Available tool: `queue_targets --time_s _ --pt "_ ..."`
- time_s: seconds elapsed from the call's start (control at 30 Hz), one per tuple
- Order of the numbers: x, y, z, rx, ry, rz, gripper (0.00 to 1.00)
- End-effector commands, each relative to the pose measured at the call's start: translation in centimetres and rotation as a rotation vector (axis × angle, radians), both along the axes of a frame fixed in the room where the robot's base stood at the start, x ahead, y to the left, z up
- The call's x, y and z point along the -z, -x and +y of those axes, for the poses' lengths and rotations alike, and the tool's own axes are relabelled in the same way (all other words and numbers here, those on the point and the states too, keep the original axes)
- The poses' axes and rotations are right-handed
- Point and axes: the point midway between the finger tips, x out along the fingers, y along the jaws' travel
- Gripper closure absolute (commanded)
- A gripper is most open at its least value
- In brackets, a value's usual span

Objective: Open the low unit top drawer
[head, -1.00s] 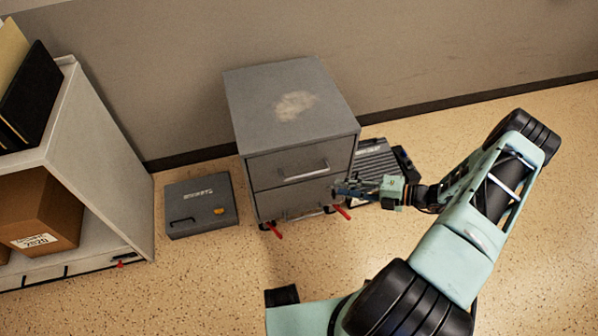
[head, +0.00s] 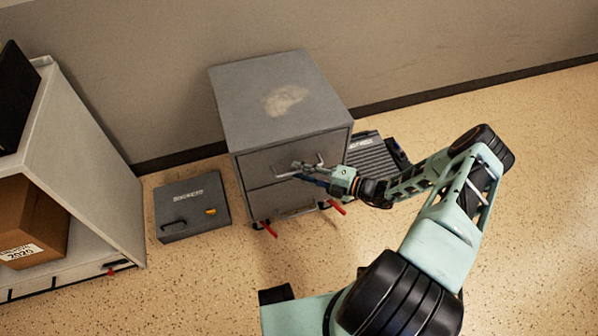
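The low unit (head: 280,100) is a small grey two-drawer cabinet with a worn pale patch on its top, standing against the wall. Its top drawer (head: 261,163) looks closed, its front about flush with the body. The drawer's bar handle (head: 284,174) is partly hidden by my gripper. My gripper (head: 304,170) reaches in from the right, in front of the top drawer at handle height. Its fingers look spread apart and overlap the handle in the picture. I cannot tell whether they touch it. The lower drawer (head: 262,199) also looks closed.
A grey case (head: 190,205) lies on the floor left of the unit. A dark ribbed case (head: 375,162) lies to its right, behind my arm. A pale shelf (head: 95,170) with a cardboard box (head: 32,215) stands at left. Red-levered casters (head: 268,229) show below. Floor in front is clear.

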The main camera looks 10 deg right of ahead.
Motion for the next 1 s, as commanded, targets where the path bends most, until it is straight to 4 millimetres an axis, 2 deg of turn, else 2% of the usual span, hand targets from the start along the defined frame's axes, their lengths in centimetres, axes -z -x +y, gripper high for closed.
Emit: queue_targets --time_s 0.37,0.6,1.0 --pt "0.09 -0.41 0.55 0.000 0.001 0.001 0.75" --pt "0.09 -0.40 0.53 0.000 0.001 0.001 1.00" --pt "0.09 -0.38 0.51 0.000 0.001 0.001 1.00"
